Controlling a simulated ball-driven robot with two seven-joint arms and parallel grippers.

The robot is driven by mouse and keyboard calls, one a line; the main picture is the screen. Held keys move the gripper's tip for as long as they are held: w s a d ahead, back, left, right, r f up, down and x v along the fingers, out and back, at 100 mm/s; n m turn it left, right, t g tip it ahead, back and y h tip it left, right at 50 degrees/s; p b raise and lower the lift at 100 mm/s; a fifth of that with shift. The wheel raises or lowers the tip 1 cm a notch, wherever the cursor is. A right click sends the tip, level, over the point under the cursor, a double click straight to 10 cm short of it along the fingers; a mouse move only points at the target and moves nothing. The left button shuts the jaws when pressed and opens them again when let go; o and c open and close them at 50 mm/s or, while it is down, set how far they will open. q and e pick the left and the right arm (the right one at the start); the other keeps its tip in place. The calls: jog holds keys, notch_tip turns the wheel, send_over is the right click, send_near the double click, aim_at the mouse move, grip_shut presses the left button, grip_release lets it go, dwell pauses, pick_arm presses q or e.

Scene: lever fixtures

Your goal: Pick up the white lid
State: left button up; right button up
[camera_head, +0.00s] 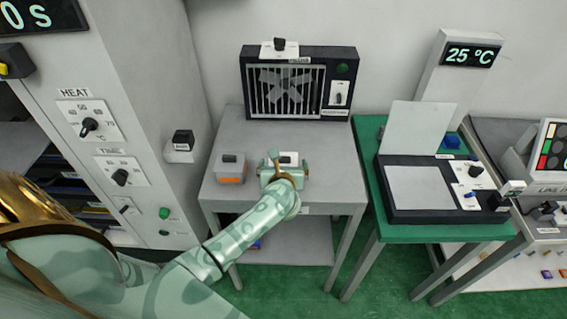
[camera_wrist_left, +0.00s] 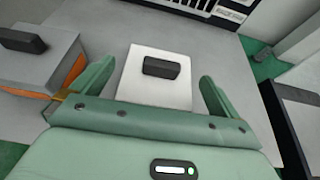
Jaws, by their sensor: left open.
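The white lid (camera_wrist_left: 155,86) is a flat, pale square with a dark block handle (camera_wrist_left: 161,68) on top, seen in the left wrist view on the grey table. In the head view the white lid (camera_head: 289,157) shows only in part behind my gripper. My left gripper (camera_head: 282,160) is open. In the left wrist view the fingers of my left gripper (camera_wrist_left: 154,80) stand on either side of the lid, with a gap on each side. The lower part of the lid is hidden by the gripper body. My right gripper is not in view.
A grey box with an orange band (camera_head: 231,168) and a dark handle stands left of the gripper on the grey table (camera_head: 335,178). A caged fan (camera_head: 296,88) stands at the back. A green table (camera_head: 397,232) with a black device is to the right.

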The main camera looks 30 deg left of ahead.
pick_arm(q)
jog(key=c, duration=0.9)
jog(key=shift+r, duration=0.1)
jog(key=shift+c, duration=0.2)
